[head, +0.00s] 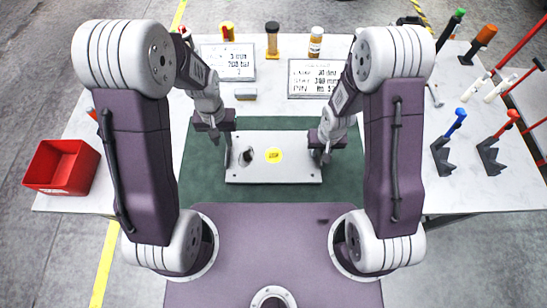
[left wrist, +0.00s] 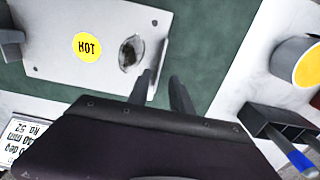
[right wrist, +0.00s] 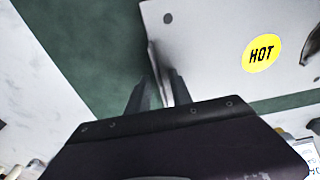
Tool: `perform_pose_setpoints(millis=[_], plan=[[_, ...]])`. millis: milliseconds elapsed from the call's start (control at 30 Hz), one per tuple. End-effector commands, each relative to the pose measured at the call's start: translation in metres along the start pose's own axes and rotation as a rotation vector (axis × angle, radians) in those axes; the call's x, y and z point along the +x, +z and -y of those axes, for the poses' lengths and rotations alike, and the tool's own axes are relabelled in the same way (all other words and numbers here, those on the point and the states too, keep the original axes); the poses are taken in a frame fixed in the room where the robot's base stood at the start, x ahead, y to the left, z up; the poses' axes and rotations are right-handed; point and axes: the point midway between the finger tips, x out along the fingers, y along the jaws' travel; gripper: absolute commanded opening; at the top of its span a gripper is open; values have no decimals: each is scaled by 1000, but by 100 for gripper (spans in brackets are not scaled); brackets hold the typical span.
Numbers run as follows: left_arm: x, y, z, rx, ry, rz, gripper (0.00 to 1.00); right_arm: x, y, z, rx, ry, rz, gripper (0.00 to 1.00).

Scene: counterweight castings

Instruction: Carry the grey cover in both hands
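The grey cover (head: 273,176), a flat plate with a yellow HOT label (head: 273,155) and a dark oval opening (left wrist: 131,53), lies level on the green mat (head: 200,185). My left gripper (head: 227,156) is at its left end and my right gripper (head: 319,154) at its right end, both pointing down. In the left wrist view the fingers (left wrist: 162,84) stand apart, with the cover's end edge between them and a gap showing. Firm contact is not visible at either end.
A red bin (head: 63,168) is at the table's left. Two printed signs (head: 228,62) (head: 319,78) and several small containers stand behind the cover. Dark holders with blue (head: 447,145) and red (head: 496,145) handled tools stand at the right. White tabletop beside the mat is mostly clear.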

Motion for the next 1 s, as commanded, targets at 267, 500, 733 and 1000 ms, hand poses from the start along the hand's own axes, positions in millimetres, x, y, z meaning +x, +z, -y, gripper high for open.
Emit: perform_pose_setpoints(millis=[267,500,733,1000], plan=[[-39,0,0,0,0,0,26,0,0,0,0,0,0,26],[-41,0,0,0,0,1,26,-10,-2,0,1,1,-4,26],[-40,0,0,0,0,1,26,-68,-2,0,0,-1,-9,26],[-40,0,0,0,0,1,26,-115,-1,0,0,0,-3,26]])
